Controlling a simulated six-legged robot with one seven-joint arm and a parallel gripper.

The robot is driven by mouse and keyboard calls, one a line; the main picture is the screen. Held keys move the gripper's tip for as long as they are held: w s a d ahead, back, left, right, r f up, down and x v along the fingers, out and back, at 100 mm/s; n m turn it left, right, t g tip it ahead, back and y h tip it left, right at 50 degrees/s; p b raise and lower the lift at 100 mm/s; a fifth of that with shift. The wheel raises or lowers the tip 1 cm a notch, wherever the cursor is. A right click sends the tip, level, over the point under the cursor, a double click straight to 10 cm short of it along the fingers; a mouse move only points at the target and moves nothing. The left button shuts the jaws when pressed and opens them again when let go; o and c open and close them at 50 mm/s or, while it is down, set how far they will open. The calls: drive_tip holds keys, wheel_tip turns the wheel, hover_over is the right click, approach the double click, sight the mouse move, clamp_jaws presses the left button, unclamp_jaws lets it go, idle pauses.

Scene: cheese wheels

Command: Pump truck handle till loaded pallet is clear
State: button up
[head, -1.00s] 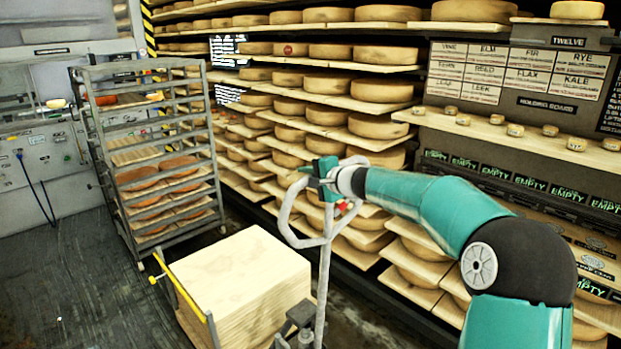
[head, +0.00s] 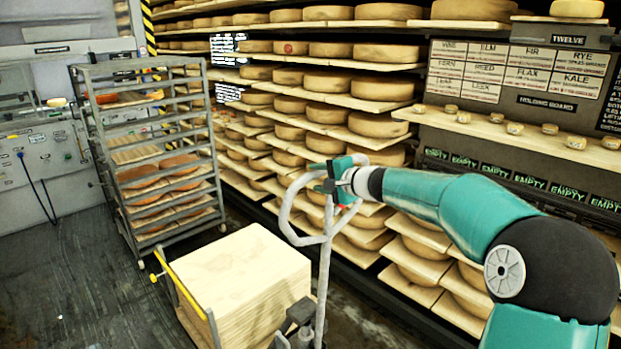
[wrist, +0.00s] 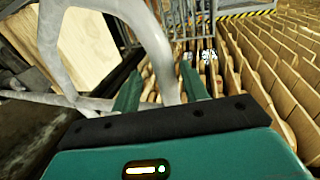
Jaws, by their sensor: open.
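The truck handle, a pale grey looped bar (head: 285,215) on an upright shaft (head: 323,280), stands near the middle of the head view. My gripper (head: 328,178) is at the upper right part of the loop. In the wrist view my gripper (wrist: 160,88) has its two teal fingers apart, with a grey tube of the handle (wrist: 150,45) running between them. Whether either finger touches the tube I cannot tell. The load, a square stack of pale boards (head: 235,265), lies left of the shaft. The pallet under it and its floor clearance are hidden.
A grey wheeled rack (head: 150,150) with orange cheeses stands behind the boards. A yellow bar (head: 182,297) runs along the stack's left side. Shelves of cheese wheels (head: 380,125) line the back and right. The dark floor (head: 75,270) is open at left.

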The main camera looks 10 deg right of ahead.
drive_tip(key=v, duration=0.9)
drive_tip(key=shift+s, duration=0.2)
idle(0.6)
drive_tip(key=s+a+f+n+g+h, duration=0.2)
drive_tip(key=s+a+n+g, duration=0.15)
drive_tip(key=s, duration=0.55)
drive_tip(key=s+a+f+n+g+h, duration=0.2)
drive_tip(key=s+a+f+n, duration=0.15)
drive_tip(key=s, duration=0.65)
drive_tip(key=s+d+f+n+h, duration=0.1)
drive_tip(key=s+d+f+h, duration=0.1)
drive_tip(key=s, duration=0.7)
drive_tip(key=s+d+f+n+h, duration=0.2)
drive_tip(key=s+d+h, duration=0.1)
drive_tip(key=s, duration=0.7)
drive_tip(key=shift+d+f+g, duration=0.35)
drive_tip(key=shift+d+f, duration=0.05)
drive_tip(key=shift+d, duration=0.2)
